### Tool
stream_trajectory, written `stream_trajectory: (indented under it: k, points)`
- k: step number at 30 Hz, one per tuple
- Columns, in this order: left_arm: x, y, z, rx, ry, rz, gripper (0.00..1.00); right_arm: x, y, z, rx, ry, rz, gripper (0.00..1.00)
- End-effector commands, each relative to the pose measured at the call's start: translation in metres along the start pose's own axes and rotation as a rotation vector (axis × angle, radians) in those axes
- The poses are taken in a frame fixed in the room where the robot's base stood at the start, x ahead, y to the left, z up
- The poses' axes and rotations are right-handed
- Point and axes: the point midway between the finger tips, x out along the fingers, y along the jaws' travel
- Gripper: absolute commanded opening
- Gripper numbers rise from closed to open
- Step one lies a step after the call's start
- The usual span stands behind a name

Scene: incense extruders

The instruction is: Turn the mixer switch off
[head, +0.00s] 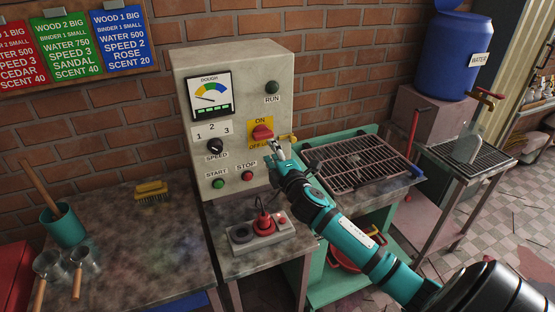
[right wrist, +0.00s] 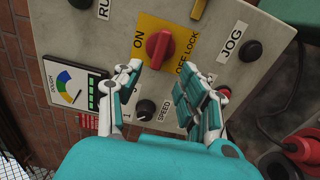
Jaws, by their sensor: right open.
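The mixer switch is a red rotary knob (head: 262,132) on a yellow plate marked ON at the top and OFF LOCK at the bottom. It sits on the front of a grey control box (head: 236,60). The right wrist view also shows the red knob (right wrist: 159,48), just beyond my fingertips; I cannot tell which mark it points to. My right gripper (head: 277,150) is close to the panel, just below and right of the knob. In the right wrist view my right gripper (right wrist: 156,80) has its fingers spread, with nothing between them. My left gripper is out of view.
Near the switch are the speed dial (head: 215,147), green start button (head: 218,184), red stop button (head: 247,177) and dough gauge (head: 210,94). A red plug-like device (head: 263,222) stands on the bench below. A wire rack (head: 357,162) lies to the right.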

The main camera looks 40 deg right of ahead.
Motion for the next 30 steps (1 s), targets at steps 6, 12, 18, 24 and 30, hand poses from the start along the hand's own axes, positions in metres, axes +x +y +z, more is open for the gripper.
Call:
stream_trajectory:
  k: [6, 12, 18, 24, 30]
  points:
    - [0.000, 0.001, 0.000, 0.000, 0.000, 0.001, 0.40, -0.031, -0.001, 0.000, 0.000, 0.000, -0.001, 0.40]
    - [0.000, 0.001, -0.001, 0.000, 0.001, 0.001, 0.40, -0.038, 0.000, 0.000, -0.001, -0.001, 0.001, 0.40]
    - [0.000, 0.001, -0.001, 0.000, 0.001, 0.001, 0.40, -0.038, 0.000, 0.000, 0.000, 0.000, 0.001, 0.40]
    - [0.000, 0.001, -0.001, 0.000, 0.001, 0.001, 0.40, -0.038, 0.000, 0.000, 0.000, 0.000, 0.001, 0.40]
    - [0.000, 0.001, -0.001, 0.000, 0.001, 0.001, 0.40, -0.055, -0.023, -0.007, 0.099, -0.029, -0.073, 0.40]
